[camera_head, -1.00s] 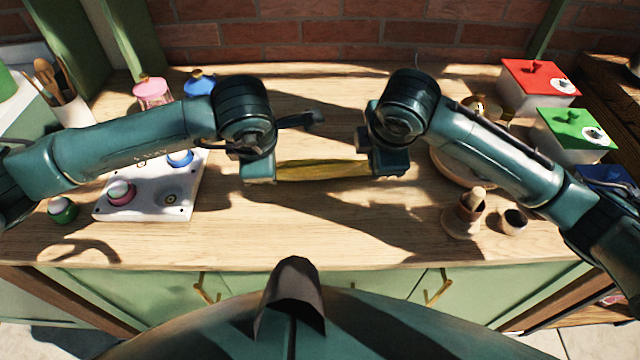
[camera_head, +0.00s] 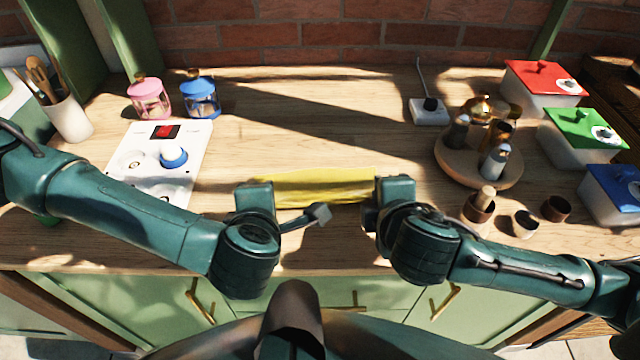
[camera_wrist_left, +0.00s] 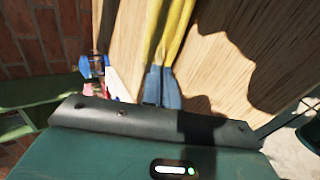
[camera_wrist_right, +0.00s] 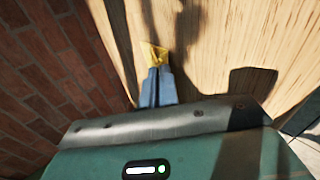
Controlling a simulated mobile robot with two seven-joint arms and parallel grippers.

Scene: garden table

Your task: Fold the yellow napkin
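The yellow napkin (camera_head: 318,187) is stretched as a band between my two grippers at the middle of the table. My left gripper (camera_head: 258,196) is at its left end; in the left wrist view its blue fingers (camera_wrist_left: 161,86) are together on the yellow cloth (camera_wrist_left: 172,35). My right gripper (camera_head: 390,190) is at its right end; in the right wrist view its fingers (camera_wrist_right: 157,86) are together with a bit of yellow cloth (camera_wrist_right: 154,54) showing at their tips. I cannot tell whether the napkin's lower edge touches the table.
A white panel (camera_head: 190,140) with a blue knob is at left, with pink (camera_head: 150,98) and blue (camera_head: 200,97) jars behind. A round wooden tray (camera_head: 450,172) with shakers, small brown cups (camera_head: 525,223) and lidded boxes (camera_head: 580,150) are at right. The back middle is clear.

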